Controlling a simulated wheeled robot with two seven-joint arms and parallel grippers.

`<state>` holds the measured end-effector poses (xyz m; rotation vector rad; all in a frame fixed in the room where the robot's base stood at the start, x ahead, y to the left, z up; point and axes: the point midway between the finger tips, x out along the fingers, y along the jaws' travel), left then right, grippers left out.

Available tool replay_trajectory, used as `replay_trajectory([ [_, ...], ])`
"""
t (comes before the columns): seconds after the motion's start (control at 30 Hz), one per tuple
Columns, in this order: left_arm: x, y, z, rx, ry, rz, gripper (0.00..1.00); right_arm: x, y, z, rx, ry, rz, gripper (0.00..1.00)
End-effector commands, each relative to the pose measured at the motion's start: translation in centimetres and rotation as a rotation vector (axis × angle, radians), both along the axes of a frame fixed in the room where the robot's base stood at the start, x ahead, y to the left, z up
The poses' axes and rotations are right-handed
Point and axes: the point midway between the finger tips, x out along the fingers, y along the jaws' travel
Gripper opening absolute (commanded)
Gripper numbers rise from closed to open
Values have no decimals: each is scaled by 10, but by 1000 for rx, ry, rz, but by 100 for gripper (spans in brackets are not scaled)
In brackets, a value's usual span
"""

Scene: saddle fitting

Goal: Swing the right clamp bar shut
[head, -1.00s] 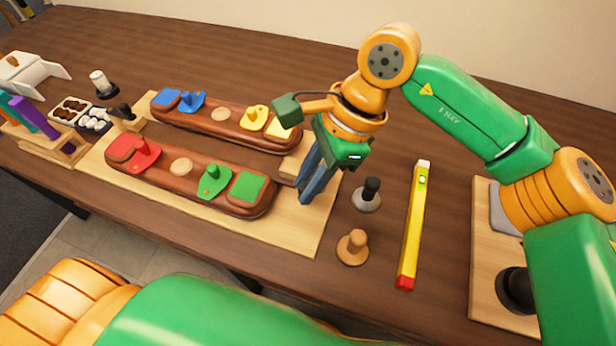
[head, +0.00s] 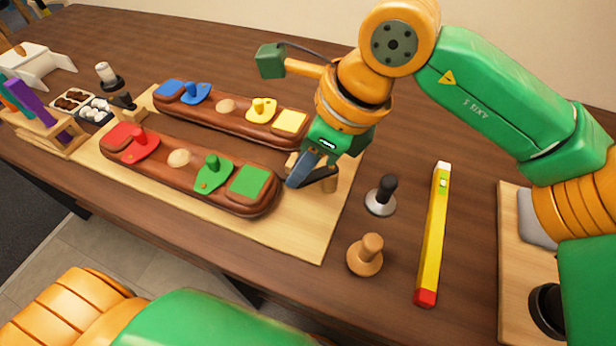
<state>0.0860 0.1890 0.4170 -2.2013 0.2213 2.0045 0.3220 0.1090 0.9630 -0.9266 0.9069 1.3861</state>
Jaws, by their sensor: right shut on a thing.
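My right gripper (head: 312,178) is low at the right end of the pale wooden board (head: 302,238), its fingers slanting down to the left. It is shut on what seems to be the right clamp bar, which is mostly hidden by the fingers. A short wooden post (head: 330,180) shows just right of the fingertips, and a bit of wooden block (head: 291,161) shows behind them. The near brown padded piece (head: 228,200) and the far one (head: 238,127) lie on the board, carrying coloured pads and knobs. My left gripper is out of view.
Right of the board stand a black-knobbed stamp (head: 381,196), a wooden knob (head: 366,255) and a yellow level with a red end (head: 434,235). Another wooden board (head: 511,265) lies far right. Trays and a rack (head: 52,135) crowd the left. Bare tabletop shows behind.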

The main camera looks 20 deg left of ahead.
Motion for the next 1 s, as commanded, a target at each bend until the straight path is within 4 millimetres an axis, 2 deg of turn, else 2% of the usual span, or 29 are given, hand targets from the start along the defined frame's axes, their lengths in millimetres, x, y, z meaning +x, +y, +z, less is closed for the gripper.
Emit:
replay_trajectory([
  [0.1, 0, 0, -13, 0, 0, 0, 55, 4, 4, -4, -1, -4, -109, 0],
  [0.4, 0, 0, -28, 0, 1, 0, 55, 16, 13, -2, -1, -3, -393, 0],
  [0.7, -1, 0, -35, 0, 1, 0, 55, 27, 17, -1, -1, -2, -637, 0],
  [1.0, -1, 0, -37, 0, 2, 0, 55, 35, 18, 0, 0, 0, -794, 0],
])
